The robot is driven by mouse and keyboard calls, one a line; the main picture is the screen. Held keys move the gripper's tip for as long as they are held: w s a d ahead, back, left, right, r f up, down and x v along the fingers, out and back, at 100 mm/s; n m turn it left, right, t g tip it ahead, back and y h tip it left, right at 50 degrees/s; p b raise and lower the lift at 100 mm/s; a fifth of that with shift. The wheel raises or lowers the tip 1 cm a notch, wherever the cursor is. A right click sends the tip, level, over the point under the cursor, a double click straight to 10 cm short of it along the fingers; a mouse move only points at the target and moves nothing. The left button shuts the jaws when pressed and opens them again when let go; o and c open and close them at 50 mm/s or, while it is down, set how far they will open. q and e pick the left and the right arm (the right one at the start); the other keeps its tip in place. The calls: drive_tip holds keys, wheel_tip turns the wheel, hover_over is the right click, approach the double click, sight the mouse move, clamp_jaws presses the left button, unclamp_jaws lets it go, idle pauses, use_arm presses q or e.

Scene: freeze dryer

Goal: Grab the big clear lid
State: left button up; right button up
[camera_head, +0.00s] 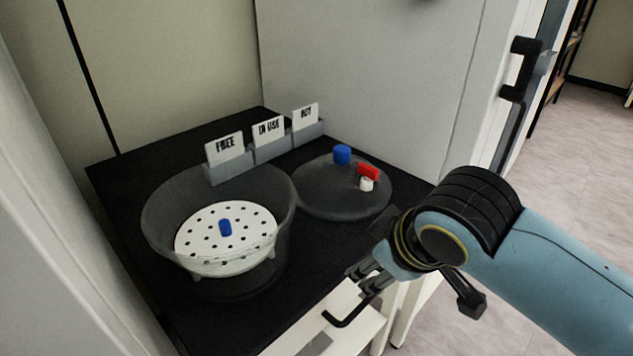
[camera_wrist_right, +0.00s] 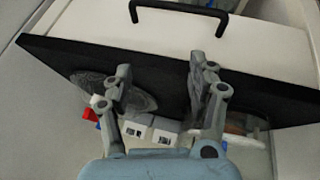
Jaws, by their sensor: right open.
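The big clear lid (camera_head: 325,190) lies on the black tabletop, right of the clear bowl. It has a blue knob (camera_head: 342,154), a red part (camera_head: 369,171) and a small white part (camera_head: 366,184). In the right wrist view the lid (camera_wrist_right: 142,101) shows partly behind one finger. My right gripper (camera_head: 358,273) is open and empty, in front of the lid and near the table's front edge; in the right wrist view its two fingers stand apart (camera_wrist_right: 158,75). My left gripper is not in view.
The clear desiccator bowl (camera_head: 165,200) holds a white perforated plate (camera_head: 205,240) with a blue knob. A grey holder with FREE, IN USE and a third sign (camera_head: 268,135) stands behind. A black drawer handle (camera_head: 343,320) is below the table edge. Walls enclose the back.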

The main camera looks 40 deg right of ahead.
drive_tip(key=w+d+r+n+t+h, duration=0.1)
drive_tip(key=w+d+r+n+t, duration=0.15)
drive_tip(key=w+r+t, duration=0.4)
drive_tip(key=w+d+r+n+t+h, duration=0.1)
drive_tip(key=w+d+r+n+t, duration=0.2)
drive_tip(key=w+r, duration=0.65)
drive_tip(key=w+a+r+n+t+y, duration=0.4)
drive_tip(key=w+a+r+n+t, duration=0.15)
drive_tip(key=r+n, duration=0.35)
drive_tip(key=w+a+r+n+g+y, duration=0.1)
drive_tip(key=a+r+n+y, duration=0.15)
drive_tip(key=n+y, duration=0.35)
drive_tip(key=w+a+r+n+g+y, duration=0.1)
drive_tip(key=a+n+y, duration=0.35)
drive_tip(key=n, duration=0.35)
drive_tip(key=n+g+h, duration=0.9)
drive_tip(key=n+g, duration=0.7)
drive_tip(key=g, duration=0.2)
approach(343, 148)
drive_tip(key=shift+w+d+f, duration=0.15)
drive_tip(key=shift+d+f, duration=0.05)
drive_tip(key=shift+f, duration=0.2)
wheel_tip(343, 148, down, 5)
drive_tip(key=shift+w+a+r, duration=0.15)
drive_tip(key=shift+a, duration=0.05)
drive_tip(key=f, duration=0.3)
drive_tip(key=a+f, duration=0.1)
drive_tip(key=f, duration=0.1)
drive_tip(key=shift+w+f, duration=0.1)
drive_tip(key=shift+f, duration=0.25)
